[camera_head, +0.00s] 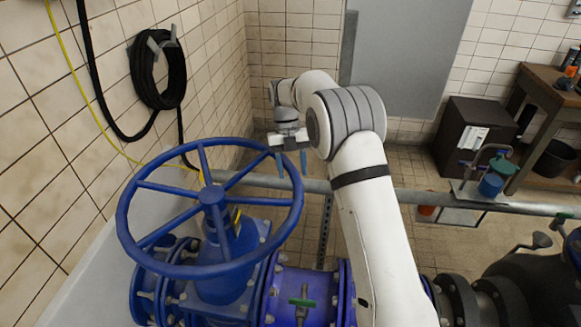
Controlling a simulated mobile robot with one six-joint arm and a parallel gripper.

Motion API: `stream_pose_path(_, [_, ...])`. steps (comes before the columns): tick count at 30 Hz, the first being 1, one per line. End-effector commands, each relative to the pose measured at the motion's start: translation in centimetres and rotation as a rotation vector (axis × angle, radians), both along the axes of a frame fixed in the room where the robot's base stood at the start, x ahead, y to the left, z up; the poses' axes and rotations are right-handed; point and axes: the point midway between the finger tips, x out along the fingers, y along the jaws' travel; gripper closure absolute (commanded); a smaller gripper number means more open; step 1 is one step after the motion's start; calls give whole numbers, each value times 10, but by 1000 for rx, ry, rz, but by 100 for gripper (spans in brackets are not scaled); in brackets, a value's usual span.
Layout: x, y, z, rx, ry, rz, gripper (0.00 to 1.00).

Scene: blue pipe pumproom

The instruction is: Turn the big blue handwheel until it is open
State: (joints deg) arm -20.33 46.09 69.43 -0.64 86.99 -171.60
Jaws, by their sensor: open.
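The big blue handwheel (131,212) lies roughly level on top of a blue valve body (222,262), left of centre, with several spokes running to a central hub. My white arm reaches up from the lower right and bends over at the top. My gripper (291,163) points down at the far right part of the wheel's rim. Its fingers are apart, and no object shows between them. Whether they straddle the rim or stay just above or behind it, I cannot tell.
A blue flanged pipe (285,296) with a green-handled small valve continues right to dark fittings (505,300). A grey horizontal pipe (425,197) runs behind the wheel. A tiled wall with a coiled black hose (158,70) stands left. A dark cabinet (470,135) and wooden table stand back right.

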Motion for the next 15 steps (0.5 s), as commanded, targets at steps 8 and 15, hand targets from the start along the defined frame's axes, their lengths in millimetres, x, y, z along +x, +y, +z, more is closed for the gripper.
stream_pose_path(8, [6,3,12,1,-1,0,51])
stream_pose_path(15, [19,8,49,1,-3,0,51])
